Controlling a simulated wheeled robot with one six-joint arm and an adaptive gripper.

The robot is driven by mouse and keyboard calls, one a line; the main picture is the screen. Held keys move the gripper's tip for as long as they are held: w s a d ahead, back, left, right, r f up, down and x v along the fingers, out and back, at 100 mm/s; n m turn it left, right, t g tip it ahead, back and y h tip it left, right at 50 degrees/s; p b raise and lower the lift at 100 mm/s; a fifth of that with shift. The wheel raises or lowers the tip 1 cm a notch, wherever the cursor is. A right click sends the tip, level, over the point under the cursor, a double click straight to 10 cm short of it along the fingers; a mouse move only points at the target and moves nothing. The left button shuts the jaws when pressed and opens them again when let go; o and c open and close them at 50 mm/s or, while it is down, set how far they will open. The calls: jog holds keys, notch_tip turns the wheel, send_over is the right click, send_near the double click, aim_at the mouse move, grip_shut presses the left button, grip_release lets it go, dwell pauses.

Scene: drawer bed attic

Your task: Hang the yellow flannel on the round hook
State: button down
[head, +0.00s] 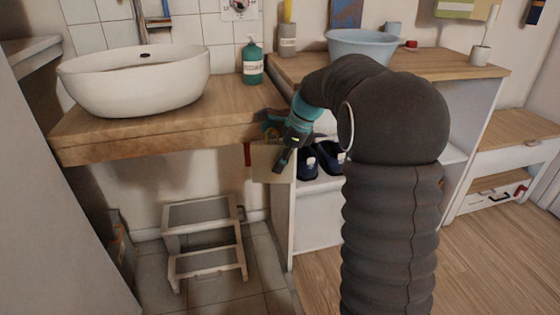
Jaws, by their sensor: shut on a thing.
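A pale yellow flannel (267,168) hangs as a flat square just below the right end of the wooden washbasin counter. My gripper (281,158) is at the flannel's upper right, shut on it, with dark fingers pointing down. I cannot clearly make out the round hook; small dark and brownish shapes crowd the counter's end beside my gripper, and my gripper hides part of that spot. I cannot tell whether the flannel touches a hook.
A small red item (247,154) hangs at the flannel's left. A white basin (135,80) and green bottle (252,64) stand on the counter (160,130). A step stool (205,240) is below. Dark blue shoes (328,160) sit on a shelf to the right.

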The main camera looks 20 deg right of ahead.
dwell(0.3)
jog(key=c, duration=0.8)
grip_release()
